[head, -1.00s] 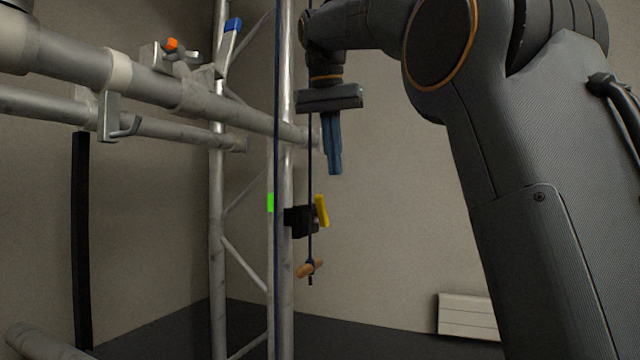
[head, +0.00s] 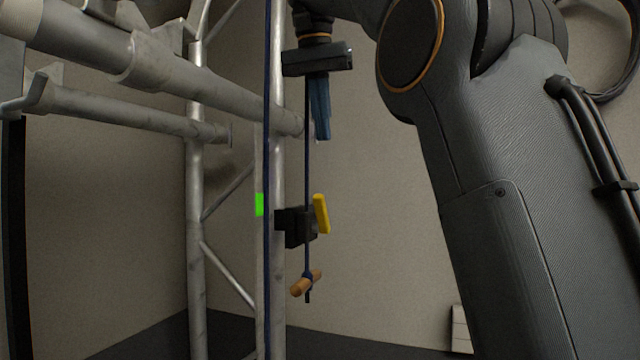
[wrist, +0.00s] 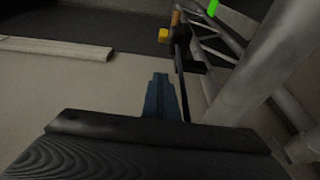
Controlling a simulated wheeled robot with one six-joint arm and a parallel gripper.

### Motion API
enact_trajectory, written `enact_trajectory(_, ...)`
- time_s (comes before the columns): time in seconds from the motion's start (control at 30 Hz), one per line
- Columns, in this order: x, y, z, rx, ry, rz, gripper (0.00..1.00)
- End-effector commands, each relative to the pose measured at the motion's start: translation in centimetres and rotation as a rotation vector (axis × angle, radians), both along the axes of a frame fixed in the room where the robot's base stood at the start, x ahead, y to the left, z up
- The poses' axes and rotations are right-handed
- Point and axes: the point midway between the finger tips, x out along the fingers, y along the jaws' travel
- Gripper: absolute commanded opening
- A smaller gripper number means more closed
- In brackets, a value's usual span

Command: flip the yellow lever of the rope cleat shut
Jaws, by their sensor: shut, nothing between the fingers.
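The rope cleat (head: 297,228) is a black block on the upright truss pole in the head view. Its yellow lever (head: 321,214) stands nearly upright on the right side, top leaning slightly left. A dark rope (head: 307,170) runs down past the cleat to a wooden toggle (head: 306,283) below it. My gripper (head: 322,136) points down with blue fingers shut and empty, above the lever and apart from it. In the wrist view the shut fingers (wrist: 160,78) show, with the yellow lever (wrist: 163,35) and the cleat (wrist: 184,38) beyond them.
The truss pole (head: 277,190) stands just left of the cleat, with a green marker (head: 260,204) beside it. A second blue rope (head: 267,100) hangs along the pole. Horizontal pipes (head: 180,88) cross at upper left. Room right of the lever is clear.

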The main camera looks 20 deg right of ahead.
Motion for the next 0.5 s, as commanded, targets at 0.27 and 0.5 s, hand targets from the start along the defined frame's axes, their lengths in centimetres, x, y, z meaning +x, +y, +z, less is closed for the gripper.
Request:
enact_trajectory(0.27,0.3,-0.3,-1.7,-0.001,0.002,-0.001,0.0)
enact_trajectory(0.5,1.1,-0.9,-5.3,-0.001,0.003,-0.002,0.0)
